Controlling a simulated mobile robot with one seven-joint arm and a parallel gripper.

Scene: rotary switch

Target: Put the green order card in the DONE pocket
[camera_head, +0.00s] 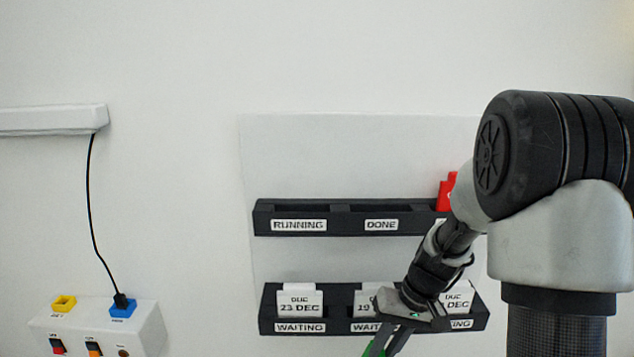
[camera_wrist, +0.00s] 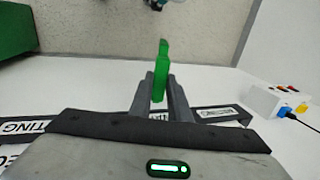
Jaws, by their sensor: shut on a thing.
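The green order card (camera_wrist: 161,62) is upright between the two fingers of my gripper (camera_wrist: 160,88), which is shut on it. In the head view only a green sliver (camera_head: 376,349) shows beside my gripper (camera_head: 388,345), at the bottom edge, below and in front of the lower rack. The card's face is hidden there. The DONE pocket (camera_head: 380,210) is in the middle of the upper black rack, above my gripper.
The lower rack (camera_head: 338,308) has WAITING labels and white date cards (camera_head: 299,301). A red card (camera_head: 446,192) stands in the upper rack's right part, partly behind my arm. The RUNNING pocket (camera_head: 300,210) looks empty. A white switch box (camera_head: 140,330) with a cable stands lower left.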

